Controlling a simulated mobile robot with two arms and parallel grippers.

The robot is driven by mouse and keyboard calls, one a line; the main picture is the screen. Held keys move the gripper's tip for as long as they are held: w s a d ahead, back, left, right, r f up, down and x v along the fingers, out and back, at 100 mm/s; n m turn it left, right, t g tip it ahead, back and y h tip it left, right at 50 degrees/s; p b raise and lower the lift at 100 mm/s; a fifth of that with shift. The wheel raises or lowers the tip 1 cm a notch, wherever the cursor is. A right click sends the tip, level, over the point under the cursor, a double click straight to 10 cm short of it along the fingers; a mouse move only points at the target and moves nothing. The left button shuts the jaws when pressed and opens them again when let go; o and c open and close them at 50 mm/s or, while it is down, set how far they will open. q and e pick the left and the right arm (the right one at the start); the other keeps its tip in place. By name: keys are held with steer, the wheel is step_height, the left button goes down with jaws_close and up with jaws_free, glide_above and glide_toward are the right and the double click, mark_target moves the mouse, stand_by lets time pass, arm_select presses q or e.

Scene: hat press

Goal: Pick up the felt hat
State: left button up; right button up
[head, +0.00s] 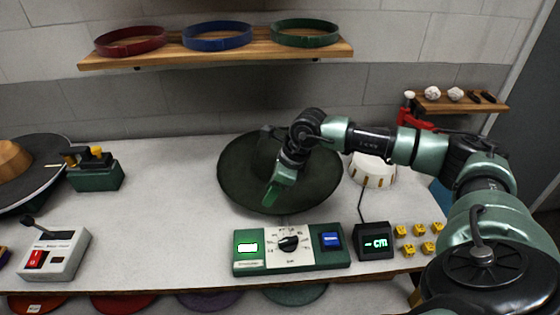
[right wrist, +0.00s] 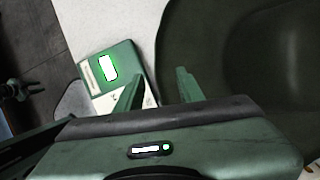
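The felt hat (head: 318,180) is dark green with a wide round brim. It rests on the grey table in the head view, partly hidden by my right arm. My right gripper (head: 270,196) is over the left front part of the brim, pointing down. In the right wrist view the two fingers (right wrist: 158,90) are spread apart, and the hat (right wrist: 230,60) fills the right side. The brim's edge shows between the fingers. I cannot tell whether they touch it. My left gripper does not show in the head view.
A green control box (head: 290,250) with a dial stands just in front of the hat. A small display (head: 376,243) and yellow numbered blocks (head: 420,230) are to its right. A white round thing (head: 372,170) stands right of the hat. A shelf (head: 220,50) with hat bands hangs behind.

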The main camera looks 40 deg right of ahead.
mark_target(261, 206)
steer(key=p+x, duration=0.2)
steer(key=x, duration=0.1)
steer(key=p+x, duration=0.1)
steer(key=x, duration=0.1)
steer(key=shift+a+f, duration=0.15)
steer(key=shift+a, duration=0.2)
steer(key=shift+w+a+f, duration=0.1)
steer(key=shift+w+f, duration=0.05)
steer(key=shift+f, duration=0.15)
jaws_close()
